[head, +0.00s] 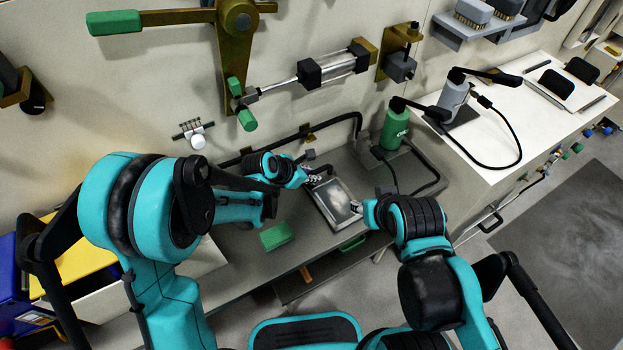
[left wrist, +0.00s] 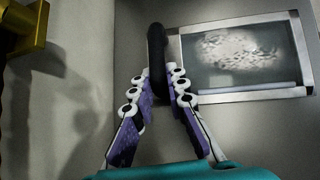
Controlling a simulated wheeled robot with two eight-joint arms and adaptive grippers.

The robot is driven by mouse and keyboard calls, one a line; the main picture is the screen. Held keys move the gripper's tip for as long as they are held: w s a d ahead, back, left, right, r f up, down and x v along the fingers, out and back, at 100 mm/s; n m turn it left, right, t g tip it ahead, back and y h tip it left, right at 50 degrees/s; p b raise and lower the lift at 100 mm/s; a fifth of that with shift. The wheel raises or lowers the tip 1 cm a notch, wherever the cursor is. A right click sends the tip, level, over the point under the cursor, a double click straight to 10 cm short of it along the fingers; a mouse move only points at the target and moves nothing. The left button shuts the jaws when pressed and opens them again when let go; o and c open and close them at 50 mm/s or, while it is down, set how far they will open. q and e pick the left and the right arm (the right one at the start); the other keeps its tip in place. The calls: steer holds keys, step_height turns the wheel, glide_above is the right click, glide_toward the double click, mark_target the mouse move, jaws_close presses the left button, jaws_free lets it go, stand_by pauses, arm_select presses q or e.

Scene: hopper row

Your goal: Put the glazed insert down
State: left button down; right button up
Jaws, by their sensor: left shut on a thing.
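The glazed insert (head: 333,207) is a light metal frame around a cloudy grey pane, low over the grey bench in the head view. It also shows at the upper right of the left wrist view (left wrist: 240,57), with a black handle (left wrist: 157,55) at its left side. My left gripper (head: 318,171) is at the insert's far left end; in the left wrist view its purple-padded fingers (left wrist: 162,88) are shut on that handle. My right gripper (head: 359,208) is beside the insert's right edge, small and partly hidden, so its jaws and any contact are unclear.
A green block (head: 276,236) lies on the bench at the near left. A green bottle (head: 395,128) stands at the back right, near a black hose. A white cabinet top (head: 500,125) is on the right. Levers and a cylinder (head: 335,68) stick out from the wall.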

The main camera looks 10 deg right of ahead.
arm_select(q)
steer(key=shift+f, duration=0.4)
steer(key=shift+r, duration=0.1)
steer(key=c, duration=1.5)
jaws_free()
steer(key=shift+s+a+r, duration=0.1)
steer(key=shift+a+r, duration=0.05)
steer(key=shift+r, duration=0.15)
steer(key=p+v, duration=0.4)
steer(key=v, duration=0.7)
steer(key=shift+r, duration=0.15)
